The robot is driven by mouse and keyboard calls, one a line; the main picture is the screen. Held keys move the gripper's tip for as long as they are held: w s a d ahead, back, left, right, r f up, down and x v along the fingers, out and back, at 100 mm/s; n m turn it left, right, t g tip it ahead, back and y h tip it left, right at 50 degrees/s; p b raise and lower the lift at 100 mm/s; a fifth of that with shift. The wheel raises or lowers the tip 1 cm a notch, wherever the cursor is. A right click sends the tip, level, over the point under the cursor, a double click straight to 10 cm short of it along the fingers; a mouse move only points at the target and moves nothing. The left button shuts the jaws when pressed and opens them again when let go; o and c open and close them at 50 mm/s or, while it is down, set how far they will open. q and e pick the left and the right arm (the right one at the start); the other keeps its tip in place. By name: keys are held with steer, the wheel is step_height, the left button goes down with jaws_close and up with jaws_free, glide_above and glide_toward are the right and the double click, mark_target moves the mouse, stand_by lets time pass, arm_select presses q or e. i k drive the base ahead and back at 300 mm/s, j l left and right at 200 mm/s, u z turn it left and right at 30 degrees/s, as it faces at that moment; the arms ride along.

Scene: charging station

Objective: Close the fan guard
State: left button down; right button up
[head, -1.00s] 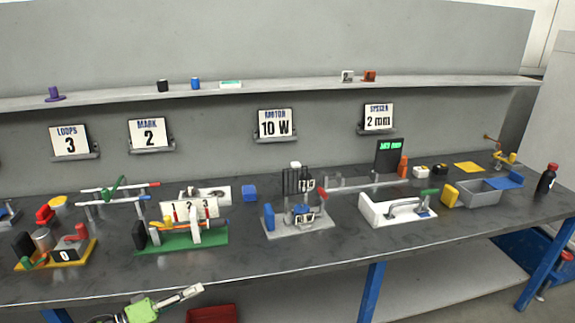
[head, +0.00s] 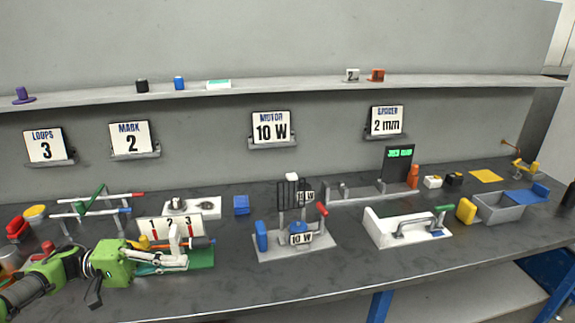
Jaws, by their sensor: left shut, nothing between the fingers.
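The fan guard (head: 292,192) is a dark barred grid standing upright at the back of a grey base plate (head: 275,252) on the bench. A blue motor part (head: 299,230) with a "10 W" label sits in front of it on the same base. A blue block (head: 261,236) stands at the base's left, and a red-tipped lever (head: 322,210) at its right. My left gripper (head: 185,262) is shut and empty, to the left of this base and in front of the green-based fixture. My right gripper is not in view.
The green-based fixture (head: 203,257) with numbers 1 to 3 is partly hidden by my left gripper. A white tray-like fixture with a green-ended handle (head: 380,232) stands right of the fan station. A blue cube (head: 241,204) lies behind. The bench front is clear between them.

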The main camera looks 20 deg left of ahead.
mark_target(293, 177)
steer(key=i, duration=1.5)
